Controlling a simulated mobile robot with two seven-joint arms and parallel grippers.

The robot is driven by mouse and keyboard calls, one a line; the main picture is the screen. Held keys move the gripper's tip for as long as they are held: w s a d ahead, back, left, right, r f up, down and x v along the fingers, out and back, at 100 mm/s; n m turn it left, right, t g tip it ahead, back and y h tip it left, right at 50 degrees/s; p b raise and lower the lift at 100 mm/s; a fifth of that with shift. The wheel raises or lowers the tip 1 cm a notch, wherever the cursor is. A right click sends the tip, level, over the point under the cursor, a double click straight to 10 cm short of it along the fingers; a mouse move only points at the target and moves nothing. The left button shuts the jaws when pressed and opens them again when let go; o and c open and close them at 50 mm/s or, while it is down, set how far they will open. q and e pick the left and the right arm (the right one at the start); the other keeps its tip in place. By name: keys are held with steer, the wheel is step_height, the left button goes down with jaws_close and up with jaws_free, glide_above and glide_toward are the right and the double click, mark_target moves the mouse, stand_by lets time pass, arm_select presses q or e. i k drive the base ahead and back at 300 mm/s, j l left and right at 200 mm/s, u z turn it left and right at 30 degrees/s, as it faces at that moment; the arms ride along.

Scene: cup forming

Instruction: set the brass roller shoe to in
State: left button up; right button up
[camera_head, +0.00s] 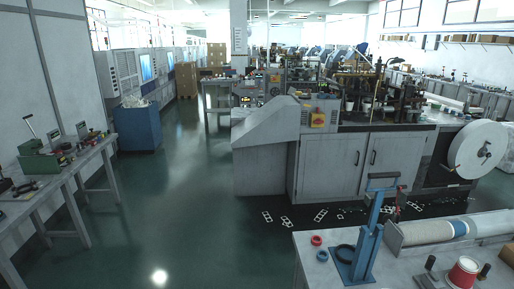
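A grey cup forming machine (335,165) stands at centre right, with a cluttered mechanism (365,85) on its top deck. I cannot make out a brass roller shoe; parts on the deck are too small to tell. White cups (367,104) show among the mechanism. Neither of my grippers is in view.
A bench with green tools (42,158) runs along the left. A near bench at lower right holds a blue stand (367,250), tape rolls (316,240) and a long roll (430,230). White scraps (320,215) litter the floor. The green aisle (180,190) is clear.

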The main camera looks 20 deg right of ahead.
mark_target(481, 276)
steer(key=k+l, duration=0.15)
steer(key=l, duration=0.25)
steer(key=k+l, duration=0.15)
steer(key=l, duration=0.25)
steer(key=k+l, duration=0.1)
steer(key=l, duration=0.35)
steer(key=k+l, duration=0.15)
steer(key=l, duration=0.25)
steer(key=k+l, duration=0.15)
steer(key=l, duration=0.25)
